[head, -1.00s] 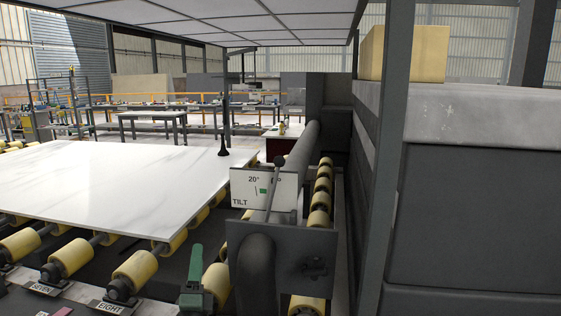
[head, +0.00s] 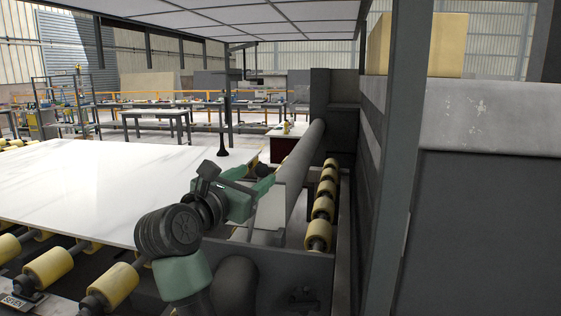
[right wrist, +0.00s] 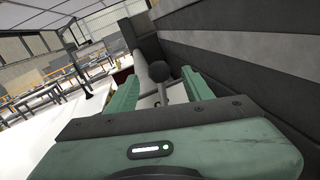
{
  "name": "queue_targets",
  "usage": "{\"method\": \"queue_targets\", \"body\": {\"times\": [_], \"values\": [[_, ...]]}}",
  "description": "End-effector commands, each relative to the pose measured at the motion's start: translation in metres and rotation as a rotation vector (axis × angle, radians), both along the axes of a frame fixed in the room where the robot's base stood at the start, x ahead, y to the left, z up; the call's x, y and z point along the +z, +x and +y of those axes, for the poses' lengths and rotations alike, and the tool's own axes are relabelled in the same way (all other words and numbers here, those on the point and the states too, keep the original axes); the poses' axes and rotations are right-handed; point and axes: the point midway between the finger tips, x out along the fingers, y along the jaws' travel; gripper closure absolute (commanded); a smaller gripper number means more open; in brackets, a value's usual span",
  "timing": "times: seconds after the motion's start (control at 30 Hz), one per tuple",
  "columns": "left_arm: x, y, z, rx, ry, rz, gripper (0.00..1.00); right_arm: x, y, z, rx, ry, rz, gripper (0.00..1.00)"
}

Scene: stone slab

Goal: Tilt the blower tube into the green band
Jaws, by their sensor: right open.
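The blower tube (head: 304,155) is a long grey pipe running away from me beside the yellow rollers. The panel's dial and green band are hidden there. My left gripper is not in view.
A white stone slab (head: 80,190) lies on yellow rollers (head: 48,267) at the left. A row of yellow rollers (head: 322,208) runs right of the tube. A grey post (head: 392,170) and a large dark housing (head: 485,220) close off the right side.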

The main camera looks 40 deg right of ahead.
Motion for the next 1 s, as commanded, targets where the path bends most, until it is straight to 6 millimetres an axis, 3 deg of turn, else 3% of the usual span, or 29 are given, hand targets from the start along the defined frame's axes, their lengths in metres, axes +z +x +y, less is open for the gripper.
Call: {"method": "queue_targets", "body": {"times": [0.17,0.5,0.7,0.97,1.0], "values": [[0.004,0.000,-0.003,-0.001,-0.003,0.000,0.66,0.003,0.003,-0.007,0.003,0.010,-0.007,0.48],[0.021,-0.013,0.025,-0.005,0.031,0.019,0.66,0.004,0.029,-0.053,0.001,0.006,-0.005,0.48],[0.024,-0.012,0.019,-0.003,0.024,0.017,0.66,0.002,0.037,-0.067,0.003,0.009,-0.007,0.48],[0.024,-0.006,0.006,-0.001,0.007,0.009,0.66,0.001,0.038,-0.068,0.004,0.009,-0.007,0.48],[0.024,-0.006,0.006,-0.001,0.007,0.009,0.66,0.001,0.038,-0.068,0.004,0.009,-0.007,0.57]]}}
